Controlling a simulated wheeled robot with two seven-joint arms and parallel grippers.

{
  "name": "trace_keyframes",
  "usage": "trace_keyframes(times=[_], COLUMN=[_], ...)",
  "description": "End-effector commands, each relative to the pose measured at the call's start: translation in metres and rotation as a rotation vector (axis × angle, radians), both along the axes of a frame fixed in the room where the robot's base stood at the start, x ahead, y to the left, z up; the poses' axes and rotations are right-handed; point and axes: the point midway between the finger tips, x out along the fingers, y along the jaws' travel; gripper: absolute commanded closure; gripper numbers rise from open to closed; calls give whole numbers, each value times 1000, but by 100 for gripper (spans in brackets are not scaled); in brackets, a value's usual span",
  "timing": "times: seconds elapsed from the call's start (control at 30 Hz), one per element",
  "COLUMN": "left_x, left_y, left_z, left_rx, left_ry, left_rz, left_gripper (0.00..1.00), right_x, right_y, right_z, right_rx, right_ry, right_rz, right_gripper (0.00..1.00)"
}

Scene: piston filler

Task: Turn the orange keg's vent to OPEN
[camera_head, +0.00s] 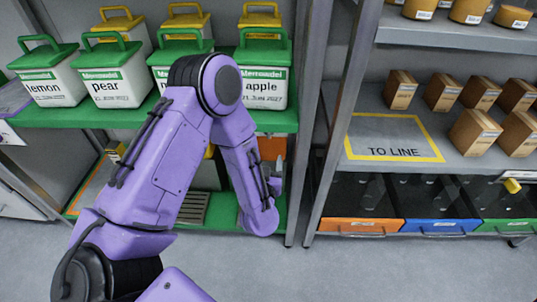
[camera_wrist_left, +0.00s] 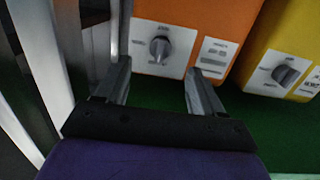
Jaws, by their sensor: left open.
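The orange keg (camera_wrist_left: 217,30) stands on the green shelf in the left wrist view. Its vent knob (camera_wrist_left: 160,47) is a dark dial on a white plate, with lettering too blurred to read. My left gripper (camera_wrist_left: 160,85) is open, with its fingers spread just short of the keg's front and the knob between and beyond them. In the head view a bit of the orange keg (camera_head: 271,148) shows behind my purple left arm. My left gripper (camera_head: 274,180) is mostly hidden there by the arm. My right gripper is not in view.
A yellow keg (camera_wrist_left: 300,40) with a similar dial stands right of the orange one. A grey rack post (camera_head: 303,120) rises close to the right of my left arm. White tubs with green lids (camera_head: 119,80) fill the shelf above.

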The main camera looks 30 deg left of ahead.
Motion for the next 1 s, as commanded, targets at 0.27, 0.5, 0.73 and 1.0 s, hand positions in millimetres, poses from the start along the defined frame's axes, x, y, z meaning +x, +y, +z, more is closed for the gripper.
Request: trace_keyframes(times=[0.27, 0.5, 0.73, 1.0], left_x=[31, 77, 100, 102], left_y=[17, 45, 57, 57], left_z=[13, 11, 12, 12], left_rx=[39, 39, 40, 41], left_ry=[-79, -77, -74, -72], left_rz=[46, 43, 38, 36], left_gripper=[32, 32, 32, 35], right_x=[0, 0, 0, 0], right_y=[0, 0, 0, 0], right_z=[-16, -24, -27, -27], right_rx=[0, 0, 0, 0], right_ry=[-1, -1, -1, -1], right_rz=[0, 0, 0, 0], right_gripper=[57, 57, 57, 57])
